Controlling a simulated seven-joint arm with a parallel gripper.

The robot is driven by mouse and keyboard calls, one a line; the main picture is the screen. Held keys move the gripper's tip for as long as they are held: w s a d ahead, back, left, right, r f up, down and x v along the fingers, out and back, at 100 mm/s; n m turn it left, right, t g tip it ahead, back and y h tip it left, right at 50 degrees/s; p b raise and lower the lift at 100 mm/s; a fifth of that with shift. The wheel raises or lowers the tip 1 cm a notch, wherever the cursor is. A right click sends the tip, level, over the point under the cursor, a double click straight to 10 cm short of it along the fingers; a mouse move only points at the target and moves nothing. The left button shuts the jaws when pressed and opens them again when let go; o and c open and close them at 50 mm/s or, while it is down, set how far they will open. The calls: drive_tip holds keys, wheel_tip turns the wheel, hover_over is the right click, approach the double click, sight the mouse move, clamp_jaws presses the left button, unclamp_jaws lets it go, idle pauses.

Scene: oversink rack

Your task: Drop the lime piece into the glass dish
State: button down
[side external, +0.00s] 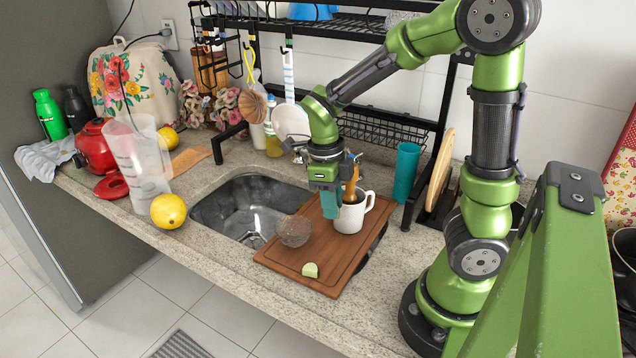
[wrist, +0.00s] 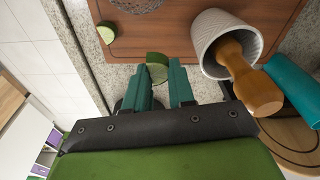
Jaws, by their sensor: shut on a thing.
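My gripper (side external: 331,205) hangs above the wooden cutting board (side external: 327,277), in front of the white mug. In the wrist view, its teal fingers (wrist: 161,76) are closed on a green lime piece (wrist: 157,66), which sticks out past the fingertips. I cannot make out this held piece in the side view. Another lime piece (side external: 310,270) lies on the board near its front edge, and it also shows in the wrist view (wrist: 104,33). The clear glass dish (side external: 295,231) sits on the board, left of my gripper; only its edge shows in the wrist view (wrist: 138,5).
The white mug (side external: 349,217) with a wooden pestle (wrist: 243,75) stands close beside my gripper. A teal cup (side external: 405,172) is behind it to the right. The sink basin (side external: 232,212) opens left of the board. A black rack (side external: 385,131) stands behind.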

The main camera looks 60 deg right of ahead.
idle(0.4)
drive_tip(key=w, duration=0.8)
hover_over(298, 232)
drive_tip(key=shift+s+f, duration=0.1)
drive_tip(key=shift+f, duration=2.5)
drive_tip(key=c, duration=0.9)
unclamp_jaws()
drive_tip(key=shift+r, duration=0.15)
